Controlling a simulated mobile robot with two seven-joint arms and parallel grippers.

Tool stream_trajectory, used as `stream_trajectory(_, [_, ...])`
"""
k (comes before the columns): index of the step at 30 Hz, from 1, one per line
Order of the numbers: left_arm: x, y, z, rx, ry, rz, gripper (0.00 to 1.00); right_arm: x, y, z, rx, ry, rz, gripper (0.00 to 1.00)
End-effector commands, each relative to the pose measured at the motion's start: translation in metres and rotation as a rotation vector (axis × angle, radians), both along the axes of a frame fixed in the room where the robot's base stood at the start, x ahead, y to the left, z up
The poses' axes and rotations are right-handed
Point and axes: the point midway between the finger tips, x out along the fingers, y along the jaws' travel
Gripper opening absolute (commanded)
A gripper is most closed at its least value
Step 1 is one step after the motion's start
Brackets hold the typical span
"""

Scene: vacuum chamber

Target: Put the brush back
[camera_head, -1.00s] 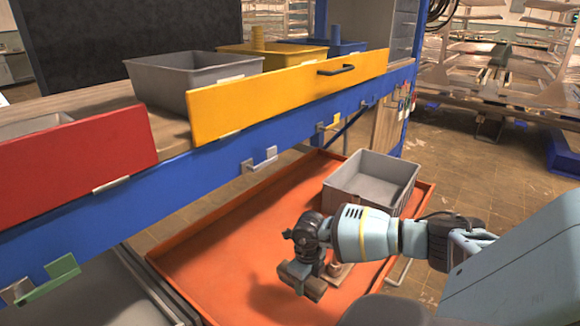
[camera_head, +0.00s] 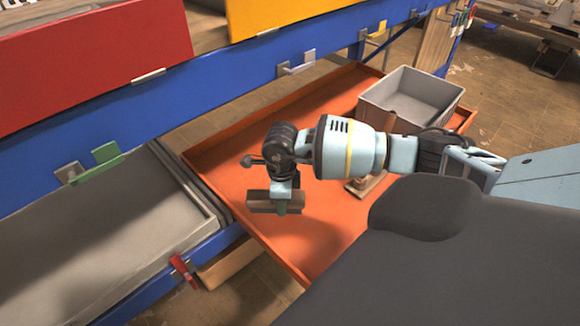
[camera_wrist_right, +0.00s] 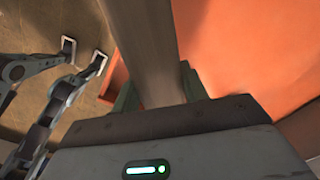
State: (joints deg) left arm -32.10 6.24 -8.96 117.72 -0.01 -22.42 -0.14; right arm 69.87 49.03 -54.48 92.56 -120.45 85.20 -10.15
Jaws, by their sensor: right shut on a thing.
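My right gripper (camera_head: 284,208) is shut on a grey-brown bar-shaped thing (camera_head: 262,203), which I take to be the brush; no bristles can be made out. It is held roughly level above the orange tray (camera_head: 225,165), with clear space under it. In the right wrist view the grey-brown shaft (camera_wrist_right: 145,45) runs between the green fingers (camera_wrist_right: 158,95) and out of the top of the picture. My left gripper is in neither view.
A grey bin (camera_head: 440,88) stands at the tray's far right. A wooden piece (camera_head: 368,188) lies on the tray behind my right wrist. A blue rail (camera_head: 225,95) with hooks and a red drawer front (camera_head: 90,55) is at left, above a grey tray (camera_head: 80,250).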

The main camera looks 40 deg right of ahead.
Motion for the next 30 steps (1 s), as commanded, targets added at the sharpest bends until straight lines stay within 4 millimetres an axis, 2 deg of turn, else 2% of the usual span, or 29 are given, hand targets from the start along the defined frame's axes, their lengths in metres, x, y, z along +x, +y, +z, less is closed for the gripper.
stream_trajectory(1, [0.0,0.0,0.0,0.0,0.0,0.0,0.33,0.008,0.029,0.015,0.004,-0.011,0.143,0.19])
stream_trajectory(6, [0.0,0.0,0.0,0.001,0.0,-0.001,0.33,0.015,0.109,0.061,-0.002,-0.009,0.671,0.19])
stream_trajectory(9, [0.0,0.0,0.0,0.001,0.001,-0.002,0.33,0.011,0.149,0.088,-0.005,-0.006,0.976,0.19])
stream_trajectory(15, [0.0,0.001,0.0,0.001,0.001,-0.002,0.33,-0.006,0.211,0.137,-0.009,-0.003,1.565,0.19])
stream_trajectory(19, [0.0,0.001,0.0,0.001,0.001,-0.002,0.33,-0.021,0.238,0.162,-0.008,0.0,1.9,0.19])
stream_trajectory(24, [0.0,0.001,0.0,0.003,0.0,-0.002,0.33,-0.036,0.257,0.182,-0.006,0.002,2.207,0.19])
stream_trajectory(30, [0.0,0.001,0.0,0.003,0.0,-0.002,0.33,-0.044,0.264,0.191,-0.003,0.002,2.353,0.19])
